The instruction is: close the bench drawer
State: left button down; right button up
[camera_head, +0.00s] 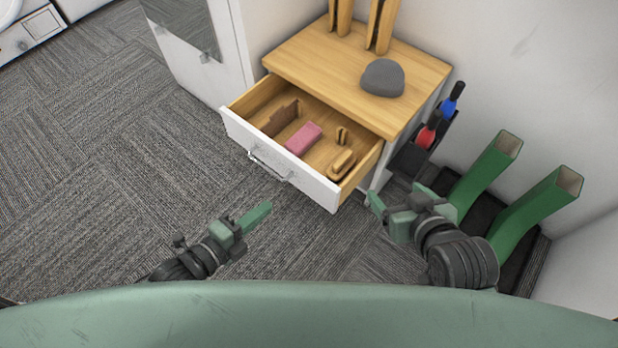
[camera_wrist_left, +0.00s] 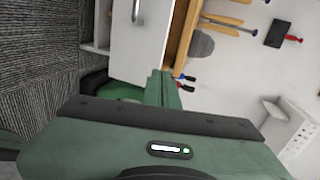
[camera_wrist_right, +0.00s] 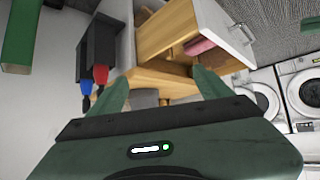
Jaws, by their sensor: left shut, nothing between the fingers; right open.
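The bench drawer (camera_head: 275,159) is pulled out of the wooden-topped bench (camera_head: 340,62). It has a white front with a metal handle (camera_head: 268,166) and holds a pink block (camera_head: 303,138) and several brown wooden pieces. The drawer also shows in the right wrist view (camera_wrist_right: 222,22), and its white front in the left wrist view (camera_wrist_left: 141,35). My left gripper (camera_head: 264,211) is shut and empty, in front of the drawer and apart from it. My right gripper (camera_head: 408,197) is open and empty, to the right of the drawer's front corner, apart from it.
A grey rounded object (camera_head: 382,78) sits on the bench top. A dark holder with red and blue handled tools (camera_head: 428,132) is at the bench's right side. Two green square tubes (camera_head: 538,205) stand further right. Carpet left of the drawer is clear.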

pick_arm(q)
jog(key=b, duration=0.3)
send_near(308, 173)
jog(key=f, duration=0.1)
jog(key=x, duration=0.3)
jog(key=b+x, duration=0.1)
jog(key=x, duration=0.1)
jog(key=shift+w+d+r, duration=0.1)
jog(key=shift+w+d, duration=0.15)
jog(key=shift+w, duration=0.1)
jog(key=shift+w+d+r+b, duration=0.1)
jog(key=shift+w+d+b, duration=0.15)
jog(key=shift+w+b, duration=0.05)
pick_arm(e)
jog(key=w+a+r+t+y, duration=0.1)
jog(key=w+a+r+t, duration=0.1)
jog(key=r+t, duration=0.3)
jog(key=w+a+r+t+y, duration=0.1)
jog(key=r+t, duration=0.5)
jog(key=r, duration=0.7)
jog(key=shift+w+a+r+t+y, duration=0.2)
jog(key=shift+w+a+t+y, duration=0.15)
jog(key=shift+w+y, duration=0.55)
pick_arm(q)
jog(key=shift+w+d, duration=0.1)
